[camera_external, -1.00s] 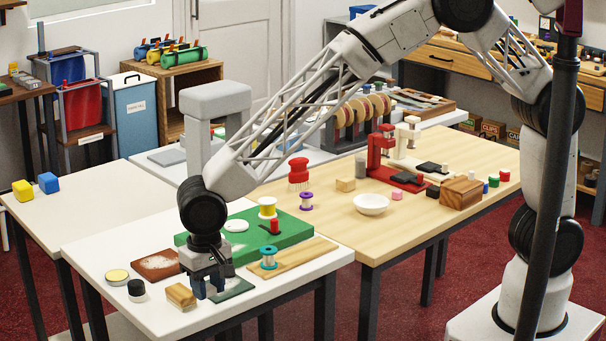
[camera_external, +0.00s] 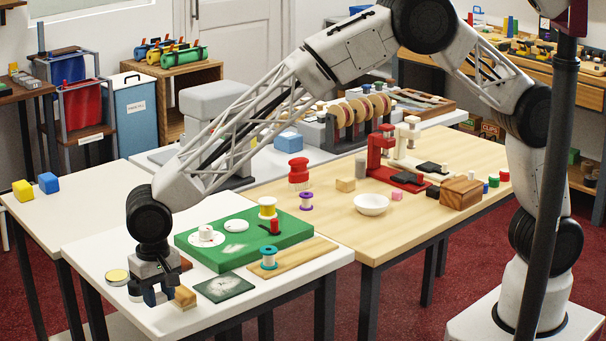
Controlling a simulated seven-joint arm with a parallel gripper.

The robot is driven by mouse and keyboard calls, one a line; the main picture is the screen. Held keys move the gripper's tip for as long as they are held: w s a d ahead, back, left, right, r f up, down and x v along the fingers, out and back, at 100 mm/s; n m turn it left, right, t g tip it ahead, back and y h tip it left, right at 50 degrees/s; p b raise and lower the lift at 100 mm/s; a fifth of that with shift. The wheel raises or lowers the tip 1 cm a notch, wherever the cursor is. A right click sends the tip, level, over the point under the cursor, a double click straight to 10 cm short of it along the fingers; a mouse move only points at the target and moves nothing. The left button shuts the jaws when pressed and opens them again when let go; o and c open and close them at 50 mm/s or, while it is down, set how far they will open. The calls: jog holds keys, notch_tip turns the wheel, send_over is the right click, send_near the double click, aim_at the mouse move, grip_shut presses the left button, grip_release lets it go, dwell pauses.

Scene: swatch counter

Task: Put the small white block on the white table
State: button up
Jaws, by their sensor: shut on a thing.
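My gripper (camera_external: 162,297) is low over the left part of the front white table (camera_external: 240,307), beside a wooden block (camera_external: 186,298) that it partly covers. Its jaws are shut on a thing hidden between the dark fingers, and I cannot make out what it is. A small white piece (camera_external: 206,232) sits on a white disc on the green board (camera_external: 222,263); I cannot tell whether it is the small white block. Another white table (camera_external: 85,205) stands further left and behind.
A yellow and a blue block (camera_external: 48,183) sit on the far left table. A dark green square (camera_external: 224,287), a teal spool (camera_external: 268,257) on a wooden board and a round tin (camera_external: 117,276) lie near my gripper. The far left table's middle is clear.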

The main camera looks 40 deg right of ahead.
aim_at(158, 319)
jog(key=shift+w+a+f, duration=0.1)
jog(key=shift+w+a, duration=0.1)
jog(key=shift+a, duration=0.2)
jog(key=shift+f, duration=1.7)
jog(key=shift+f, duration=0.1)
jog(key=o, duration=0.9)
notch_tip(158, 319, up, 12)
jog(key=shift+r, duration=0.1)
